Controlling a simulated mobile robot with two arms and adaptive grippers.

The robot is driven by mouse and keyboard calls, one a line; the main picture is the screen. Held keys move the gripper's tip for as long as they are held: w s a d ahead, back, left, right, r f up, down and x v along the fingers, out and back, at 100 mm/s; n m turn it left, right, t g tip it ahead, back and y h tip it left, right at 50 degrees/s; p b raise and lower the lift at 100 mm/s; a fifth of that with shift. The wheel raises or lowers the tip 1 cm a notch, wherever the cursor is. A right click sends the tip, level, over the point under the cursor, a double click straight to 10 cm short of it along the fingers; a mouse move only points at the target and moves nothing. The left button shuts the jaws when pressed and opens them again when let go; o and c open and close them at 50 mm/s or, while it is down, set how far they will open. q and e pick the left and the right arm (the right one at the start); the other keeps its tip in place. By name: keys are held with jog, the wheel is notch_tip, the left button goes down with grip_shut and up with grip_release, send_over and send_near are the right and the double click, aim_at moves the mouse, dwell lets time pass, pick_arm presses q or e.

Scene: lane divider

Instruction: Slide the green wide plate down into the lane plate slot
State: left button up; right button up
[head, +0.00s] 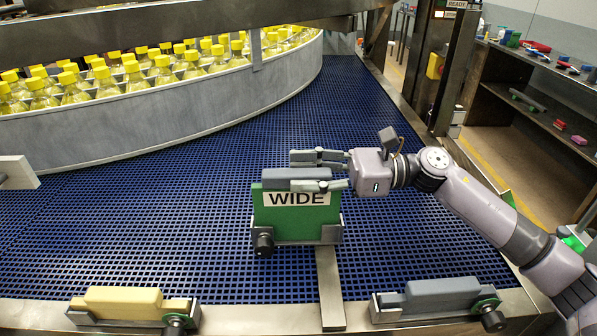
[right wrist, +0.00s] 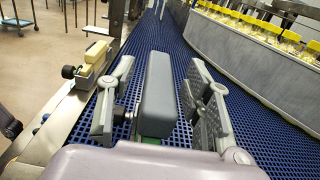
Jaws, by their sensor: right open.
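The green wide plate (head: 290,224), labelled WIDE, stands upright with a grey handle (head: 285,176) along its top. Its lower edge sits at the lane plate slot (head: 331,234), a metal bracket with a black knob at its left; how deep it sits is hidden. My right gripper (head: 320,171) is open at the handle, one finger on the far side and one on the near side. In the right wrist view the handle (right wrist: 158,95) lies between the pads, with gaps on both sides.
A metal divider bar (head: 329,290) runs from the bracket to the front rail. A yellow-handled holder (head: 125,302) and a grey-handled holder (head: 440,294) sit on that rail. Yellow-capped bottles (head: 160,70) stand behind a curved wall. The blue belt (head: 150,220) is clear at left.

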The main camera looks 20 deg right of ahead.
jog(key=v, duration=0.6)
jog(key=shift+r, duration=0.1)
